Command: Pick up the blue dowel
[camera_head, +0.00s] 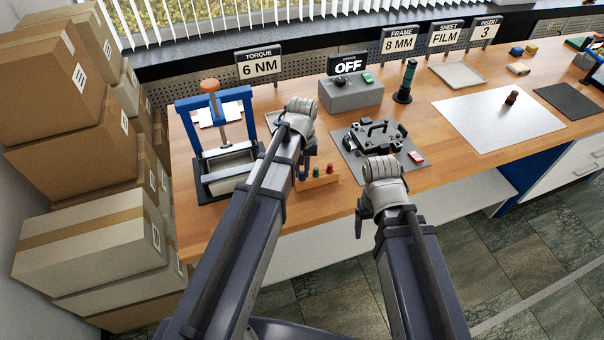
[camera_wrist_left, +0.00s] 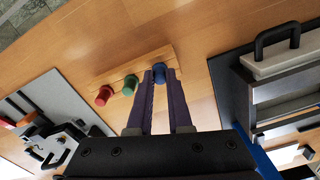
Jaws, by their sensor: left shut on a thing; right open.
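The blue dowel (camera_wrist_left: 159,73) stands at one end of a wooden rack (camera_wrist_left: 115,77) in the left wrist view, beside a green dowel (camera_wrist_left: 130,85) and a red dowel (camera_wrist_left: 104,95). My left gripper (camera_wrist_left: 160,80) is shut on the blue dowel, with a fingertip on either side of it. In the head view the rack (camera_head: 322,182) shows on the bench, but my left gripper hides the blue dowel. My right gripper (camera_head: 363,208) is open at the bench's front edge, apart from the dowels and partly hidden by its wrist.
A blue-framed press (camera_head: 248,112) stands left of the rack. A grey switch box (camera_head: 350,93) stands behind. A white sheet (camera_head: 478,128) covers bench farther right.

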